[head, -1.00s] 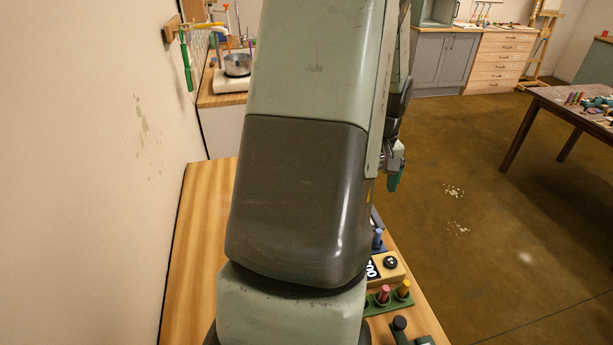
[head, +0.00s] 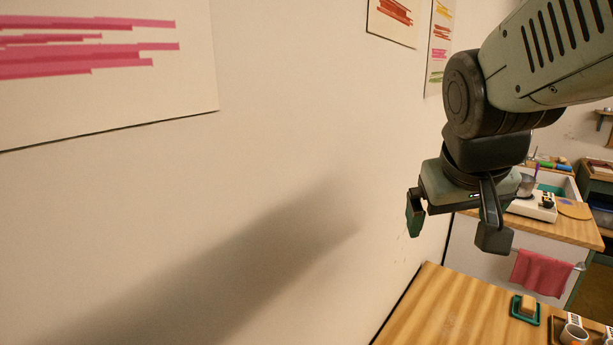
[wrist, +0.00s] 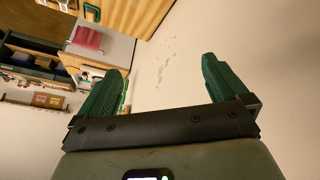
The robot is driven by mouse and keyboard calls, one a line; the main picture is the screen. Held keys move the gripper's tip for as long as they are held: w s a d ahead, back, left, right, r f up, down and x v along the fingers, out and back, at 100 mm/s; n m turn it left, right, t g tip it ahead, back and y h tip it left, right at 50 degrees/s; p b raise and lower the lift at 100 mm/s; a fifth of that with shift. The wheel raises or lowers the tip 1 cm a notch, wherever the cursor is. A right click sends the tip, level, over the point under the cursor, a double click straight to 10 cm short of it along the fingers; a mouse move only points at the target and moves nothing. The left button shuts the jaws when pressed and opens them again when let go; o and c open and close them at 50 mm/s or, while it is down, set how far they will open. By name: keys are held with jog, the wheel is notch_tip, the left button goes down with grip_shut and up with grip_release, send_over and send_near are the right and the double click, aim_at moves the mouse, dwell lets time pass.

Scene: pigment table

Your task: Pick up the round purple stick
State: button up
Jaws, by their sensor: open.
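My gripper (head: 453,228) hangs in the air near the wall, above the left part of the wooden table (head: 440,310). Its two green-padded fingers are wide apart with nothing between them; the wrist view shows the same empty gap (wrist: 162,68). I see no clear round purple stick. A small thin purple thing (head: 537,172) stands up by the metal pot (head: 526,184) on the back counter in the head view, too small to tell its shape. It is well apart from my gripper, behind and to the right.
A pink towel (head: 541,273) hangs on the counter front. The wall (head: 300,180) is close on the left. The table's left part is clear.

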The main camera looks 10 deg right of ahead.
jog(key=s+a+r+n+y, duration=0.1)
jog(key=s+a, duration=0.2)
jog(key=a, duration=0.3)
jog(key=shift+s+a+r+t, duration=0.15)
jog(key=shift+s+a+t, duration=0.15)
jog(key=shift+a+t, duration=0.1)
jog(key=s+a, duration=0.2)
jog(key=s+a+f+y, duration=0.1)
jog(key=s+a, duration=0.1)
jog(key=s+a+f+y, duration=0.1)
jog(key=s+a, duration=0.1)
jog(key=s, duration=0.1)
jog(key=shift+a+n+g, duration=0.15)
jog(key=shift+n+g, duration=0.25)
jog(key=shift+c, duration=1.4)
jog(key=shift+s+a, duration=0.1)
jog(key=shift+c, duration=1.2)
jog(key=c, duration=0.4)
jog(key=shift+c, duration=0.3)
